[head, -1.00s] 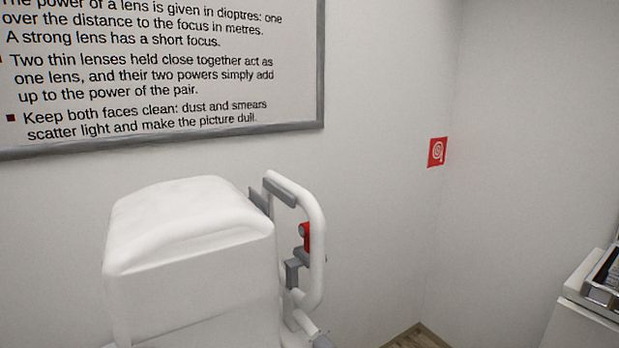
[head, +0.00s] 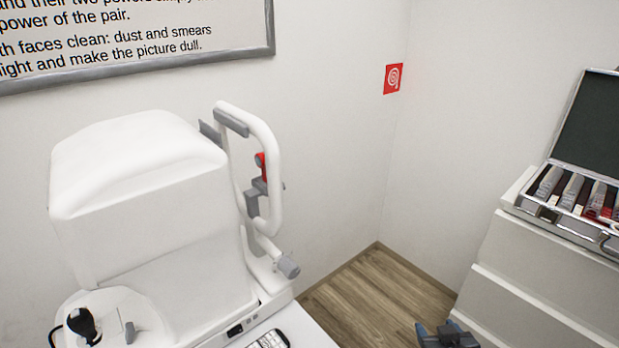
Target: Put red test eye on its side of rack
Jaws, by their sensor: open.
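A small red piece (head: 261,165), which looks like the red test eye, sits on a grey holder (head: 257,195) inside the white looped head frame (head: 273,150) of the white instrument (head: 150,210). Its far side is hidden by the frame. I cannot make out a separate rack. My gripper (head: 446,333) shows only in part at the bottom edge, as two dark blue-grey fingers standing apart. It is open, with nothing visible in it, and well apart from the red piece, lower and to the right.
An open case (head: 545,212) with several grey and red items stands on a white drawer cabinet (head: 540,275) at right. A joystick (head: 84,323) and a keypad (head: 270,341) are at the instrument's base. Bare wooden floor (head: 372,295) lies between instrument and cabinet.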

